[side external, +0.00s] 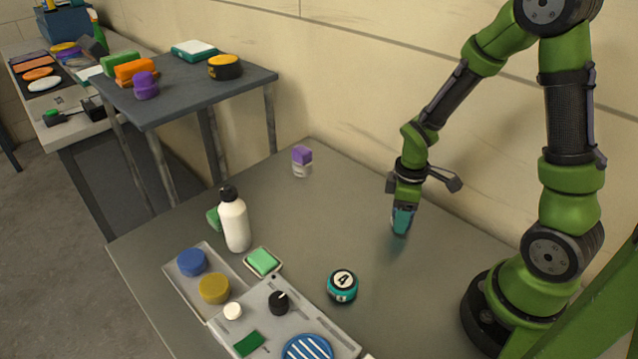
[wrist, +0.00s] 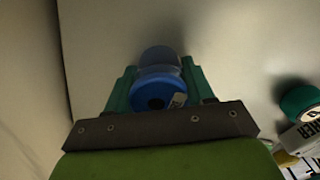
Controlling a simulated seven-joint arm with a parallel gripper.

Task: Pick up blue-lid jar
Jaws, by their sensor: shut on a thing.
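In the side view my gripper (side external: 402,222) points down over the grey table, near the wall side. There its fingers mostly hide the jar, and a dark shadow lies on the table just below. I cannot tell how far the jar is from the table.
A purple-lid jar (side external: 302,161) stands near the wall. A teal jar marked 4 (side external: 342,287) stands nearer the camera. A white bottle (side external: 234,222), a green sponge on a dish (side external: 262,262) and a grey tray (side external: 183,278) occupy the left and front. The table around my gripper is clear.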

